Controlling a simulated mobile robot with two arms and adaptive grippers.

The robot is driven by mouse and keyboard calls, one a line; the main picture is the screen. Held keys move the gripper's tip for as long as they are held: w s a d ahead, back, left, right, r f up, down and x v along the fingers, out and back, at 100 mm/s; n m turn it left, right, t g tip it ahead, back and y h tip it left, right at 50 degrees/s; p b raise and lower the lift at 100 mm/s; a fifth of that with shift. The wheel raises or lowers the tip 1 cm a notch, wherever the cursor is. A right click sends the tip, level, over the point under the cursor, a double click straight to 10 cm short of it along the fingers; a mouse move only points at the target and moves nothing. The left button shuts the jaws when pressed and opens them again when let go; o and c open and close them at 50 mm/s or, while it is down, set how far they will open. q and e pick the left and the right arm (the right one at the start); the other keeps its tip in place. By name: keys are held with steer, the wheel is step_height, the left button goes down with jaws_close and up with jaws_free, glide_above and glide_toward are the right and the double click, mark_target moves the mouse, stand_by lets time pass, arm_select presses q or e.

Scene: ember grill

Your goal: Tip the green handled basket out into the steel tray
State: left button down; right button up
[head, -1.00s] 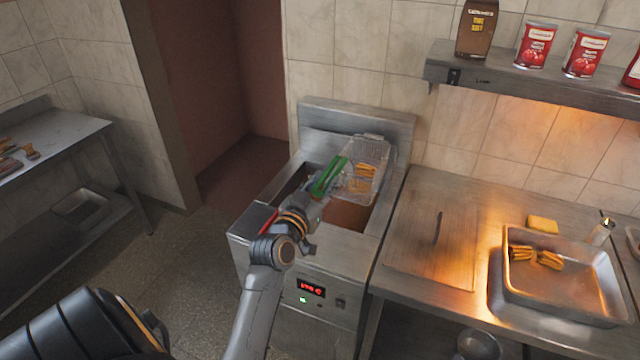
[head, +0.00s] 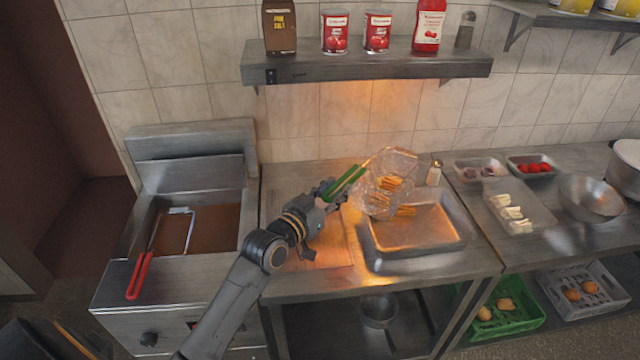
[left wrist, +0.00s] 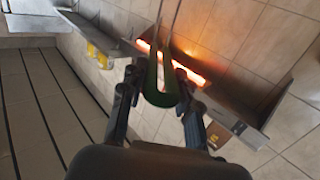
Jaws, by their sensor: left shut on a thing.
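My left gripper (head: 330,192) is shut on the green handle (head: 344,182) of a wire basket (head: 394,166). The green handle also shows between the fingers in the left wrist view (left wrist: 160,92). The basket is tilted over the back left part of the steel tray (head: 452,243), with golden fries (head: 388,182) inside it. Some fries (head: 406,211) show below the basket at the tray's back; I cannot tell whether they lie in the tray or are falling. My right gripper is not in view.
A fryer (head: 215,270) with a red-handled basket (head: 140,275) stands at the left. A shaker (head: 434,172) stands behind the tray. A shelf (head: 360,66) with cans and bottles runs above. Small trays and a bowl (head: 590,198) fill the right counter.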

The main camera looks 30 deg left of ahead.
arm_select(q)
steer(key=shift+w+d+r+h, duration=0.1)
steer(key=shift+w+d+h, duration=0.05)
steer(key=shift+d, duration=0.25)
steer(key=shift+w+d+h, duration=0.1)
steer(key=shift+d+h, duration=0.05)
steer(key=shift+d, duration=0.25)
steer(key=s+d+f+m+b, duration=0.2)
steer(key=d+f+m+b, duration=0.15)
steer(key=d+m, duration=0.7)
steer(key=d+f+m+b, duration=0.4)
steer(key=f+m+b, duration=0.4)
steer(key=f, duration=0.3)
steer(key=s+d+f+m+b, duration=0.1)
steer(key=d+f+m+b, duration=0.3)
steer(key=f+m+b, duration=0.5)
steer(key=shift+s+f+t+b, duration=0.3)
steer(key=shift+f+t, duration=0.1)
steer(key=shift+f, duration=0.75)
